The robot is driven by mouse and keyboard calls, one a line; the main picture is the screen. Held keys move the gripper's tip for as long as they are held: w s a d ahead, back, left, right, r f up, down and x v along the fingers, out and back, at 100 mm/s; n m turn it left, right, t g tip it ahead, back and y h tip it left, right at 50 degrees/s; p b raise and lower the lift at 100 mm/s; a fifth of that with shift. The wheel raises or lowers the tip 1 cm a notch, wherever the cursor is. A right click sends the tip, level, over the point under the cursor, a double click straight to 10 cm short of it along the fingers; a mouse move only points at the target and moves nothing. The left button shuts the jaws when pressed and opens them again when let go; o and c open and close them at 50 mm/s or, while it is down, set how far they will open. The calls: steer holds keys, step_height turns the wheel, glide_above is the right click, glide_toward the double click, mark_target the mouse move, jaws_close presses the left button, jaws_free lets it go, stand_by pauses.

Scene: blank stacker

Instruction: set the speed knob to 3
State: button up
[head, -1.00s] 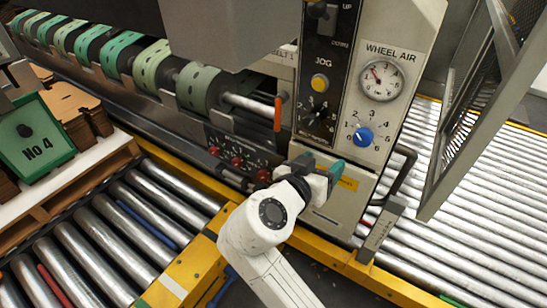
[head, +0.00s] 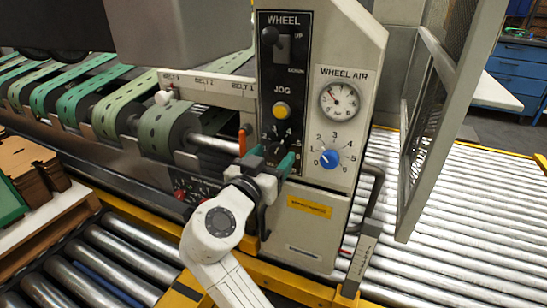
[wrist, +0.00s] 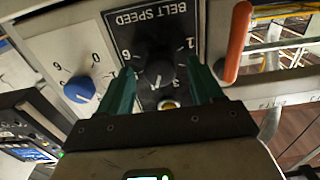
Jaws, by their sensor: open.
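The speed knob (wrist: 160,73) is black and sits on a black panel marked BELT SPEED in the wrist view. A 6 shows to its left and a 1 to its right; its exact setting is unclear. My gripper (wrist: 159,66) is open, with one green finger on each side of the knob. I cannot tell whether either finger touches it. In the head view my gripper (head: 273,155) is in front of the lower part of the dial, below the yellow JOG button (head: 281,110), and hides most of the knob.
A blue WHEEL AIR knob (head: 329,159) and its gauge (head: 340,101) are to the right. A mesh guard (head: 430,120) stands at right.

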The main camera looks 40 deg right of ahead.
steer(key=shift+w+d, duration=0.2)
steer(key=shift+d, duration=0.4)
steer(key=shift+c, duration=0.5)
steer(key=c, duration=1)
steer(key=shift+o, duration=0.2)
steer(key=shift+n+p, duration=0.35)
steer(key=shift+n, duration=0.15)
steer(key=n+p, duration=0.3)
steer(key=n, duration=0.1)
steer(key=shift+r, duration=0.15)
steer(key=shift+n+p, duration=1.4)
steer(key=shift+n, duration=0.4)
steer(key=shift+f, duration=0.2)
